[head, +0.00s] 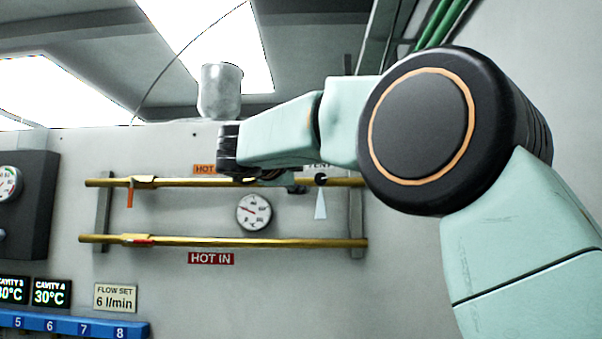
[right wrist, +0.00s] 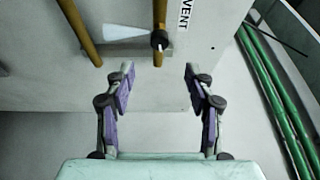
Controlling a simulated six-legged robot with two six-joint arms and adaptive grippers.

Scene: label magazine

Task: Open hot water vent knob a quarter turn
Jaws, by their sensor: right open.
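The black vent knob (head: 320,180) sits on the upper brass pipe at its right end, with a white tapered pointer (head: 320,206) hanging below it. The "VENT" label above it is partly covered by my right arm. In the right wrist view the knob (right wrist: 160,39) is on the pipe beside the "VENT" label (right wrist: 184,14). My right gripper (right wrist: 160,75) is open and empty, its two fingers spread wide on either side of the knob's line. The knob is ahead of the fingertips and apart from them. In the head view my forearm mostly hides this gripper. My left gripper is not in view.
The upper pipe (head: 215,183) has an orange lever (head: 129,197), and the lower pipe (head: 215,241) carries a "HOT IN" label (head: 211,259). A round gauge (head: 254,212) sits between them. Green pipes (right wrist: 275,95) run along the right.

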